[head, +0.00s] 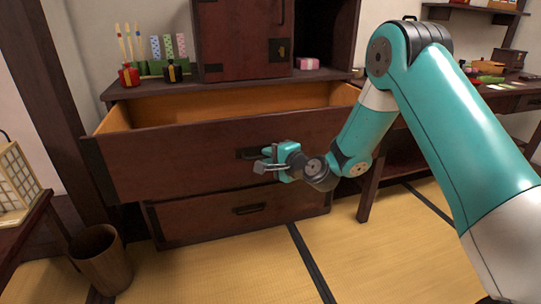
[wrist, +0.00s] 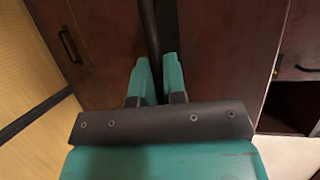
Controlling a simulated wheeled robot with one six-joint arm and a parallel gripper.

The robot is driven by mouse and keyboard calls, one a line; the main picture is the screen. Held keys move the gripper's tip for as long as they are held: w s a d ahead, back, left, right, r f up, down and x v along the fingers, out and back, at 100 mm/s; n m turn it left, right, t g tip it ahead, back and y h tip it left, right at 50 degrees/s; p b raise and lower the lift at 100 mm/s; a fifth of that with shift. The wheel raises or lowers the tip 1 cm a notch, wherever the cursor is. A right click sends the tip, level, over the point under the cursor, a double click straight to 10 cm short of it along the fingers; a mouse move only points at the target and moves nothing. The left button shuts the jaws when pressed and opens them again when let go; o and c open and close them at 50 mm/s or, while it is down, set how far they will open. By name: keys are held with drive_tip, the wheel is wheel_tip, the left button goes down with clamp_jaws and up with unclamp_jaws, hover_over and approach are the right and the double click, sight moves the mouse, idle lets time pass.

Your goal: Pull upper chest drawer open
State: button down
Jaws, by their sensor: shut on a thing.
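The chest's upper drawer (head: 150,158) is pulled well out in the head view, and its bare wooden inside shows. Its dark front stands forward of the chest body. My gripper (head: 268,160) is at the handle (head: 250,153) on the right half of that front. In the wrist view my gripper's teal fingers (wrist: 158,82) are closed on the dark handle bar (wrist: 150,35). The drawer front (wrist: 215,55) fills much of the wrist view. The lower drawer (head: 235,212) is shut, with its own handle showing.
A wooden bin (head: 101,262) stands on the tatami at the lower left, near a low table with a paper lantern (head: 14,180). A desk (head: 510,98) stands at the right. Tatami floor (head: 240,265) in front of the chest is clear.

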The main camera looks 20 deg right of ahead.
drive_tip(key=c, duration=1.5)
unclamp_jaws()
drive_tip(key=shift+s+d, duration=0.1)
drive_tip(key=b+v, duration=1.5)
drive_tip(key=v, duration=0.2)
drive_tip(key=shift+r, duration=0.1)
